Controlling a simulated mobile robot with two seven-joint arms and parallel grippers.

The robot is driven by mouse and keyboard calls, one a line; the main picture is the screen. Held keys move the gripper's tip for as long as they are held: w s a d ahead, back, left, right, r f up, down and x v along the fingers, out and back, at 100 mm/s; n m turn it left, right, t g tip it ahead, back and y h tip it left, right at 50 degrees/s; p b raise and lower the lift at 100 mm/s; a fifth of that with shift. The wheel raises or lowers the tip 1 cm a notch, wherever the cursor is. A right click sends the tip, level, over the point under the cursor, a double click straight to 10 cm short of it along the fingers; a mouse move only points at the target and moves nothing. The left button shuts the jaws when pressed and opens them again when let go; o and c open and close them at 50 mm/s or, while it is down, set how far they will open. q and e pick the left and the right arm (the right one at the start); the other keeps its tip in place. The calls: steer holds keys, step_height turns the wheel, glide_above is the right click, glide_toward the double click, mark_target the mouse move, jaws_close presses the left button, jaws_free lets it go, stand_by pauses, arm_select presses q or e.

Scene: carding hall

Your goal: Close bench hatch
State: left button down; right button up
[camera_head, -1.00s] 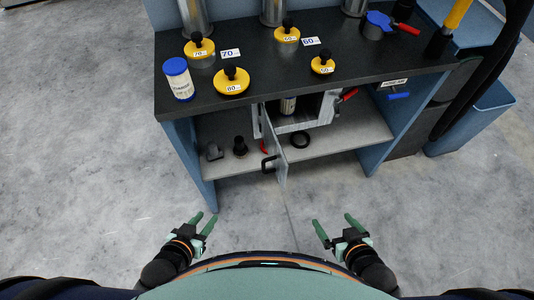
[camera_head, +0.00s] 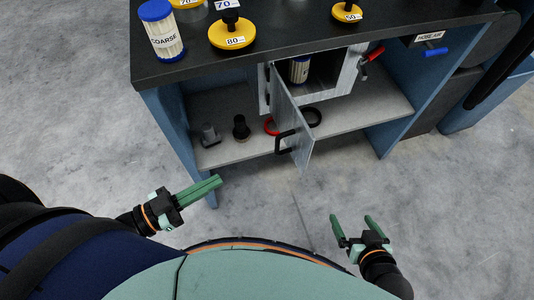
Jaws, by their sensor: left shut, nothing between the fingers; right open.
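The bench hatch is a grey door (camera_head: 296,128) with a black bar handle (camera_head: 285,142) under the bench top. It stands open, swung out toward me from the left side of a grey box (camera_head: 339,78). A filter cartridge (camera_head: 299,70) shows inside the box. My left gripper (camera_head: 219,181) is shut and empty, left of the door and nearer to me, apart from it. My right gripper (camera_head: 352,218) is open and empty, to the right of the door and nearer to me, touching nothing.
The lower shelf (camera_head: 357,116) holds a black fitting (camera_head: 240,127), a grey fitting (camera_head: 208,134), a red ring (camera_head: 270,127) and a black ring (camera_head: 313,116). A bench leg (camera_head: 207,190) stands by my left gripper. Floor in front of the door is clear.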

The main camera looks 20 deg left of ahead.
arm_select(q)
steer(key=b+x, duration=0.2)
steer(key=x, duration=1.1)
steer(key=shift+w+d, duration=0.2)
steer(key=shift+w, duration=0.05)
